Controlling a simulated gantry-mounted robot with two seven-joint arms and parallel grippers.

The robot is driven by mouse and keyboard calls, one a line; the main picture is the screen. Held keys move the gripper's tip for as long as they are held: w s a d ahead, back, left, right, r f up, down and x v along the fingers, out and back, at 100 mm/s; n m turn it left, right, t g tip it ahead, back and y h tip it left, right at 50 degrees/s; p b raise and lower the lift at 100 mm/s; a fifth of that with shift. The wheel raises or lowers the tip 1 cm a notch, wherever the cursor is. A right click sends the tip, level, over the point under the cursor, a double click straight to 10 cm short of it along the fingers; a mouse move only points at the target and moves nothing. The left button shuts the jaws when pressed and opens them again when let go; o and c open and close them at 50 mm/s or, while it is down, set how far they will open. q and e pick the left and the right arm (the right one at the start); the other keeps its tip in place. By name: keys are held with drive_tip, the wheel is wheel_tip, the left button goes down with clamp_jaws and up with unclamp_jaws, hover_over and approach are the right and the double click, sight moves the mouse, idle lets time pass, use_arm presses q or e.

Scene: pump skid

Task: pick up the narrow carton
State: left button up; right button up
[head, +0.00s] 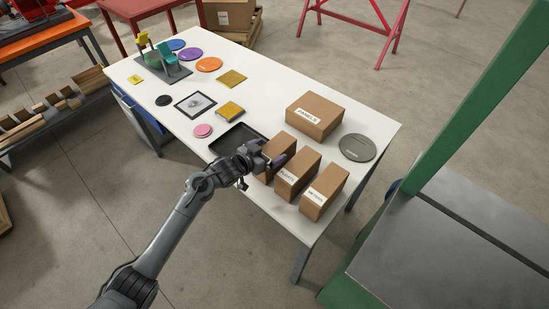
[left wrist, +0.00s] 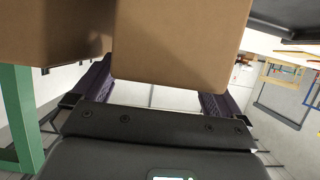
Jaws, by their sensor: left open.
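Three narrow brown cartons stand in a row at the table's near right: a left one (head: 285,143), a middle one (head: 298,174) and a right one (head: 324,191). The middle and right ones show white labels. My left gripper (head: 272,160) is at the left carton and partly hides it. In the left wrist view, the left carton (left wrist: 178,40) stands between the two dark purple fingers of my open left gripper (left wrist: 155,100). Whether either finger touches it is unclear. A neighbouring carton (left wrist: 50,30) is close beside the left finger. My right gripper is not in view.
A wide labelled carton (head: 313,116) and a grey disc (head: 357,148) are behind the row. A black tray (head: 237,136) lies left of the gripper. Coloured discs and small flat items spread across the white table (head: 275,86). A green post (head: 475,95) rises at right.

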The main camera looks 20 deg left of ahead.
use_arm(q)
drive_tip(key=shift+w+d+f, duration=0.15)
drive_tip(key=shift+w+f, duration=0.05)
drive_tip(key=shift+w, duration=0.3)
drive_tip(key=shift+c, duration=0.2)
drive_tip(key=c, duration=1.7)
